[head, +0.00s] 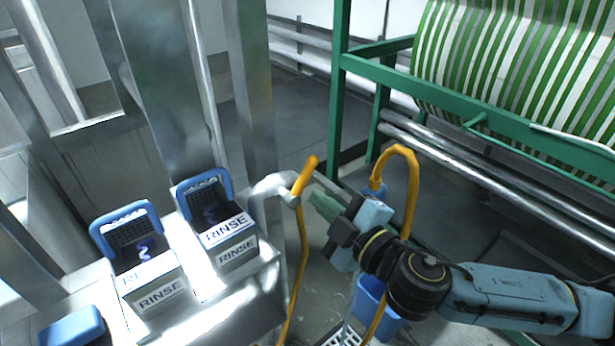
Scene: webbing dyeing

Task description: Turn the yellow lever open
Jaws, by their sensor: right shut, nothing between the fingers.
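The yellow lever (306,174) sits on a valve at the end of a pale bent pipe (268,186). It slants up and to the right from the valve. My right gripper (319,202) comes in from the right with its fingers shut and empty. Its fingertips are just right of the valve and a little below the lever. I cannot tell whether they touch it. My left gripper is not in view.
A yellow hose (303,255) hangs below the valve. Another hose (412,190) loops behind my right gripper, above a blue bucket (369,298). Two RINSE boxes (232,240) stand on a ledge at left. A green frame (340,90) with striped webbing stands behind.

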